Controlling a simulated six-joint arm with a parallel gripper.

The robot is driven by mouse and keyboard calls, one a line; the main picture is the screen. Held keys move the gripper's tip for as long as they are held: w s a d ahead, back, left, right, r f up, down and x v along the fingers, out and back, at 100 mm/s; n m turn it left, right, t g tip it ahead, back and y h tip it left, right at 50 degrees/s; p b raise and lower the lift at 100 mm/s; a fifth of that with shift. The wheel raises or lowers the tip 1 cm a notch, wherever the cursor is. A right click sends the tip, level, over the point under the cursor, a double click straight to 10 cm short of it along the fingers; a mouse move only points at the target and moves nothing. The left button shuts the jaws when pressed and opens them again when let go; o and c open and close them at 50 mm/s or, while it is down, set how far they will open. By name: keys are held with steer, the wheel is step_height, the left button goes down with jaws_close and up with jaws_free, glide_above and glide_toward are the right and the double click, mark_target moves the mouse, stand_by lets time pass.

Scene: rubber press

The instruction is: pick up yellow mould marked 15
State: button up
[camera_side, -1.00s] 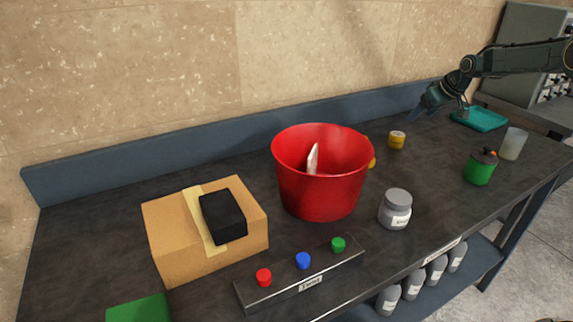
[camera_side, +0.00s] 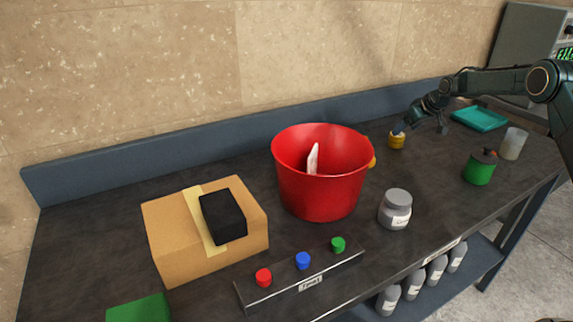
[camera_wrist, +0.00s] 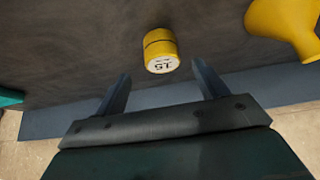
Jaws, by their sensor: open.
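The yellow mould (camera_side: 397,142) stands on the dark bench, behind and to the right of the red bucket in the side view. In the wrist view the yellow mould (camera_wrist: 160,50) shows a pale end marked 15 and a dark line around its side. My gripper (camera_wrist: 162,88) is open and empty, with one finger to each side of the mould in the picture and the mould beyond the fingertips. In the side view my gripper (camera_side: 425,122) is just right of the mould, close to it; its fingertips are hard to make out.
The red bucket (camera_side: 322,185) stands left of the mould, with a yellow thing (camera_wrist: 283,25) partly hidden behind it in the side view. A teal tray (camera_side: 480,119), a green can (camera_side: 479,170) and a pale cup (camera_side: 513,144) stand to the right. A blue backboard (camera_side: 240,140) runs along the wall.

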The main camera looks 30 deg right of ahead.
steer(key=shift+w+f, duration=0.15)
steer(key=shift+f, duration=0.1)
steer(key=shift+x, duration=2.6)
steer(key=shift+w+a+r, duration=0.1)
steer(key=shift+a, duration=0.05)
steer(key=shift+c, duration=0.2)
steer(key=c, duration=1.1)
steer(key=shift+c, duration=0.3)
steer(key=shift+r, duration=0.15)
steer(key=shift+r, duration=4.9)
